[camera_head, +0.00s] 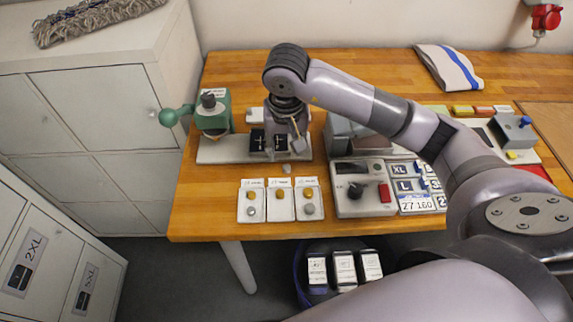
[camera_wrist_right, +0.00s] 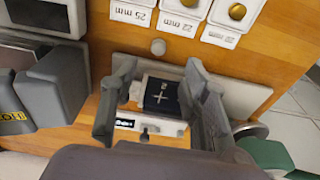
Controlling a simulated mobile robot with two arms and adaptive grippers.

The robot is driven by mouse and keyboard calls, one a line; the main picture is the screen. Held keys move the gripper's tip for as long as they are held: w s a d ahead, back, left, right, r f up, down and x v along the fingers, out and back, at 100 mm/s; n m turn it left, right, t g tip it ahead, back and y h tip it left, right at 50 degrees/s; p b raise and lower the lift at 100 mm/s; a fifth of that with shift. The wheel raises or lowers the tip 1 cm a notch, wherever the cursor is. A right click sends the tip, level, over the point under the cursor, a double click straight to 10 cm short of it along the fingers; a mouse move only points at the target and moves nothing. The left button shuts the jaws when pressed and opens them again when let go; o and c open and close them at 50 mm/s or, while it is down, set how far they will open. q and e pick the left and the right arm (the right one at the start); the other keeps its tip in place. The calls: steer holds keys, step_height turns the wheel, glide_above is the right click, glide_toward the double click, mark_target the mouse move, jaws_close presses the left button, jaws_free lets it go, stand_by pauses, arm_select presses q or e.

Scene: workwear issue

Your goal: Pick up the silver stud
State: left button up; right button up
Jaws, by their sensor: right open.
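A small round grey-silver stud (camera_head: 287,168) lies loose on the wooden table between the grey base plate and the stud trays. It also shows in the right wrist view (camera_wrist_right: 158,46), just beyond my fingertips. My right gripper (camera_head: 285,147) is above the base plate, on the far side of this stud. In the right wrist view the gripper's fingers (camera_wrist_right: 160,78) are apart, with nothing held between them; a dark pad with a white cross shows below. More silver discs sit in the white trays, such as the right one (camera_head: 309,209). My left gripper is out of view.
Three white trays (camera_head: 280,216) hold gold and silver pieces near the table's front edge. A green press (camera_head: 222,98) stands left on the base plate (camera_head: 207,152). A grey box with a red button (camera_head: 384,193) stands right of the trays. The far left tabletop is clear.

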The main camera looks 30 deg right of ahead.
mark_target(287, 167)
step_height(287, 167, down, 2)
steer(key=shift+w+f, duration=0.1)
steer(key=shift+f, duration=0.15)
steer(key=f+p, duration=0.2)
steer(key=f, duration=0.2)
steer(key=shift+w+d+f+p, duration=0.25)
steer(key=shift+d+f+p, duration=0.1)
steer(key=shift+f+p, duration=0.05)
steer(key=shift+w+f, duration=0.1)
steer(key=shift+f, duration=0.1)
steer(key=shift+c, duration=0.4)
steer(key=c, duration=0.8)
